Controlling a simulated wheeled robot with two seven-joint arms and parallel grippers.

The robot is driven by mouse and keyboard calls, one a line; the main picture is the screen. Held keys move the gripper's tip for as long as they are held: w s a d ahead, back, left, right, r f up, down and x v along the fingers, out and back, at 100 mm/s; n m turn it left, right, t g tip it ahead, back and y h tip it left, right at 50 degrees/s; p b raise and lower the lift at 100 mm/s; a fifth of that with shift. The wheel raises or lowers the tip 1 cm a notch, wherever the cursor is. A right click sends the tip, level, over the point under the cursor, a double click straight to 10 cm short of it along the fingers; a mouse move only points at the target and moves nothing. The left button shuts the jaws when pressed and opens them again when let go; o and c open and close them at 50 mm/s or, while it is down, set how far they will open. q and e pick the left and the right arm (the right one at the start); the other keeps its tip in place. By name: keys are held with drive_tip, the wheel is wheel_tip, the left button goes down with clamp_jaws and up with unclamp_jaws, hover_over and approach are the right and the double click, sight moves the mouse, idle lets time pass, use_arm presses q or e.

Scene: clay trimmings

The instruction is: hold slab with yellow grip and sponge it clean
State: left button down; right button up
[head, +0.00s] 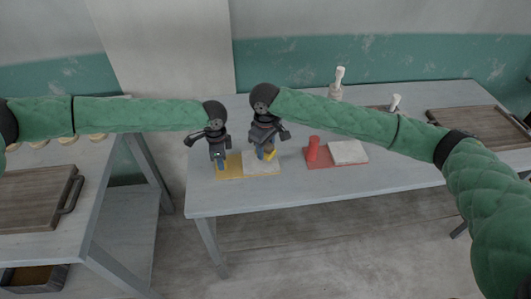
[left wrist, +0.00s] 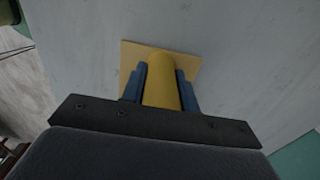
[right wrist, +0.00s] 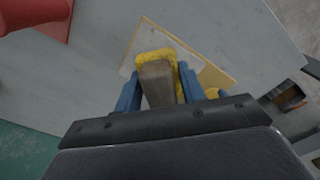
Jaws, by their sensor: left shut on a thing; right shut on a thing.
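A yellow board (head: 230,172) with a yellow grip (left wrist: 160,82) lies near the left front of the table. My left gripper (head: 220,165) is shut on the yellow grip, fingers on both sides of it. A pale grey slab (head: 262,168) lies on the board's right part. My right gripper (head: 266,153) is shut on the brown-grey handle (right wrist: 157,84) of a yellow sponge (right wrist: 152,57), over the slab. The sponge also shows in the head view (head: 271,155). I cannot tell whether the sponge touches the slab. The slab's surface is partly hidden by the sponge and gripper.
A red board (head: 340,163) with a red grip (head: 313,148) and another pale slab (head: 348,151) lies to the right. Wooden trays lie at the far right (head: 478,126) and on the left table (head: 35,198).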

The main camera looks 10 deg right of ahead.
drive_tip(key=shift+r, duration=1.55)
use_arm(q)
drive_tip(key=c, duration=1)
unclamp_jaws()
drive_tip(key=shift+r, duration=0.1)
wheel_tip(320, 180, up, 12)
drive_tip(key=shift+f, duration=0.1)
use_arm(e)
drive_tip(key=shift+r, duration=0.1)
